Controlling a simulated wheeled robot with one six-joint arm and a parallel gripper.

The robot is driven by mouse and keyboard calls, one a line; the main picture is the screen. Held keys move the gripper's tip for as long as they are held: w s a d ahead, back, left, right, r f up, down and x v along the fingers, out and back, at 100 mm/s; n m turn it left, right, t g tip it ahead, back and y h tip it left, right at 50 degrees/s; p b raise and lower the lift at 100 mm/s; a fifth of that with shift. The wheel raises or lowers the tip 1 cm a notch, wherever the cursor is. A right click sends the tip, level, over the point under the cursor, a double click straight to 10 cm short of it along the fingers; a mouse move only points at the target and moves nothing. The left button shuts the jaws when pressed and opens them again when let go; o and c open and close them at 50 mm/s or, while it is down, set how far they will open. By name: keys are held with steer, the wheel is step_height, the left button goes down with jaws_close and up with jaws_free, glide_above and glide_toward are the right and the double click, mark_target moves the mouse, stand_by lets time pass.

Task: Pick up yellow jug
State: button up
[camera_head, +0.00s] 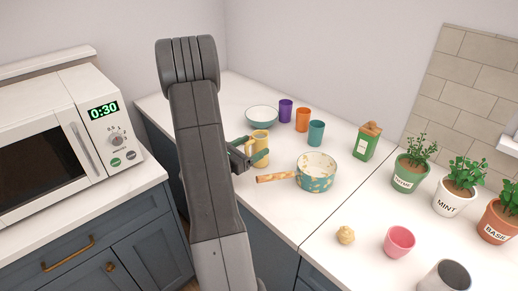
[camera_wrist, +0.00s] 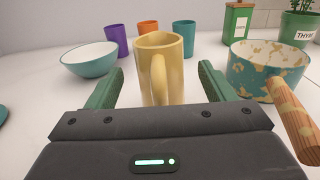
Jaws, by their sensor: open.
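The yellow jug (camera_head: 260,141) stands upright on the white counter, left of the patterned pot. In the wrist view the yellow jug (camera_wrist: 160,70) is straight ahead, with its handle facing me. My gripper (camera_head: 250,153) is at the jug, partly hidden behind my arm in the head view. In the wrist view my gripper (camera_wrist: 160,88) is open, with one green finger on each side of the jug. I cannot tell whether either finger touches it. The jug's lower part is hidden by the gripper body.
A teal patterned pot (camera_head: 316,176) with a wooden handle stands close on the right. A bowl (camera_head: 262,117) and purple (camera_head: 285,110), orange (camera_head: 302,119) and teal (camera_head: 316,133) cups stand behind. A green canister (camera_head: 366,142) is further right. A microwave (camera_head: 62,130) stands left.

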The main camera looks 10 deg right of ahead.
steer(key=shift+x, duration=0.85)
steer(key=c, duration=1.4)
steer(key=shift+r, duration=0.25)
steer(key=shift+r+b, duration=0.3)
steer(key=shift+r, duration=4.45)
steer(key=shift+d+r, duration=0.1)
